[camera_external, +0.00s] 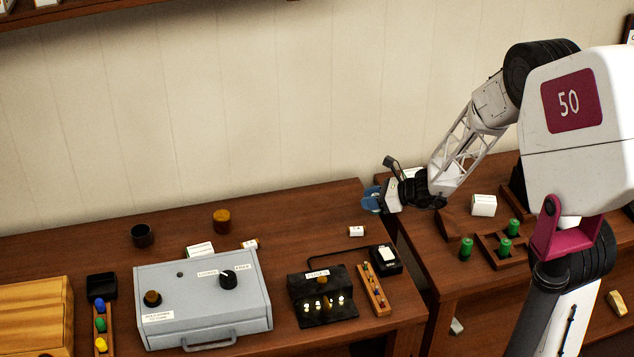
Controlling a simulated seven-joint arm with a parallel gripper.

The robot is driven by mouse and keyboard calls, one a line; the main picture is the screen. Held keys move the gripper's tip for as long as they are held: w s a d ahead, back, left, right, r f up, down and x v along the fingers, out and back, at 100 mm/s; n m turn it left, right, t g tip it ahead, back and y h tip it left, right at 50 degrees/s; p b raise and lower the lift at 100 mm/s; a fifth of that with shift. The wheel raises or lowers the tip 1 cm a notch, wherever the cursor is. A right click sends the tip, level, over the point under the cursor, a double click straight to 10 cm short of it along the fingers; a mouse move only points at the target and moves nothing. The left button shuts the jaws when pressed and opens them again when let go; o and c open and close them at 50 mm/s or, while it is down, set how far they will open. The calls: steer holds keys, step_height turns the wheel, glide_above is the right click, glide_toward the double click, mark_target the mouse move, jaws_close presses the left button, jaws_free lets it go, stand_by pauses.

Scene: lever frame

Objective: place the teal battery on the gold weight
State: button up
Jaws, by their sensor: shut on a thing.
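My gripper (386,194) is at the end of my arm, above the gap between the two tables. It is shut on a small blue-teal piece (371,199), which I take to be the teal battery. It is partly hidden by the fingers, so its full shape does not show. The likely gold weight is a short amber-brown cylinder (221,221) standing at the back of the left table, well to the left of my gripper and apart from it.
A dark cup (142,236) stands left of the amber cylinder. A grey control box (202,301), a black fuse panel (322,297) and a wooden peg strip (374,290) fill the left table's front. Several green cylinders (466,248) stand on the right table. A gold block (617,303) lies at far right.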

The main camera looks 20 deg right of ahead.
steer(key=shift+a, duration=0.15)
steer(key=s+a+r+n+g, duration=0.1)
steer(key=a+r+n+g, duration=0.1)
steer(key=a, duration=0.8)
steer(key=s+a+r+n+g+y, duration=0.1)
steer(key=a+n+g, duration=0.1)
steer(key=a, duration=0.9)
steer(key=s+a+r+n+g, duration=0.2)
steer(key=a+n+g, duration=0.1)
steer(key=a, duration=0.8)
steer(key=shift+r+g+y, duration=0.35)
steer(key=shift+g+y, duration=0.05)
steer(key=shift+g, duration=0.2)
steer(key=shift+a, duration=0.15)
glide_above(216, 216)
steer(key=shift+f, duration=0.75)
steer(key=shift+f, duration=0.1)
steer(key=shift+f, duration=1.65)
steer(key=shift+f, duration=0.1)
